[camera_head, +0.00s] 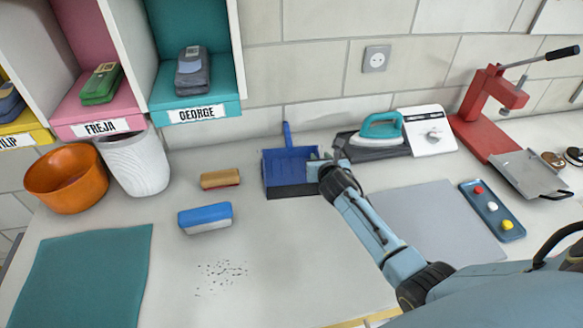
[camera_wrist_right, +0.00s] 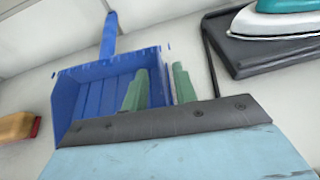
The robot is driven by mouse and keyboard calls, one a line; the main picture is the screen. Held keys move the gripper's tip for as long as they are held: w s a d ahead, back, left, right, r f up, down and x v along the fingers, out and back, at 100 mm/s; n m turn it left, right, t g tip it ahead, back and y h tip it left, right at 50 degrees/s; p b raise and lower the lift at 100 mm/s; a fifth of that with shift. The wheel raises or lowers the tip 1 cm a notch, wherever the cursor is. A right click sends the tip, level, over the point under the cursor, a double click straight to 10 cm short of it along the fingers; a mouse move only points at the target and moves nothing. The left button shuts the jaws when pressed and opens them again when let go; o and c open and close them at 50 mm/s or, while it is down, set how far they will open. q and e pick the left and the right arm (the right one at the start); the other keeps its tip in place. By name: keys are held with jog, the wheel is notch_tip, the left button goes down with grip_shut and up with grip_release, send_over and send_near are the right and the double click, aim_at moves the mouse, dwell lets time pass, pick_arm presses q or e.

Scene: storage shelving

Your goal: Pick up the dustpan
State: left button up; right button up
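The blue dustpan (camera_head: 283,175) lies on the table against the tiled wall, with its handle pointing to the wall and its dark lip toward me. In the right wrist view the dustpan (camera_wrist_right: 88,95) fills the left middle, with its handle at the top. My right gripper (camera_head: 316,160) is at the dustpan's right side. Its two green fingers (camera_wrist_right: 160,80) are apart, one over the pan and one just outside it, with the pan's right side wall between them. I cannot tell whether either finger touches the wall. My left gripper is not in view.
A brush (camera_head: 220,179) and a blue-white sponge (camera_head: 205,218) lie left of the dustpan, with dark crumbs (camera_head: 222,273) in front. An iron (camera_head: 381,127) on a dark base stands close on the right. An orange bowl (camera_head: 66,178) and white bin (camera_head: 136,165) stand far left.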

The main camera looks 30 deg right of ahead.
jog(key=shift+w+d+f, duration=0.1)
jog(key=shift+w+d, duration=0.05)
jog(key=shift+w, duration=0.1)
grip_shut()
dwell(0.4)
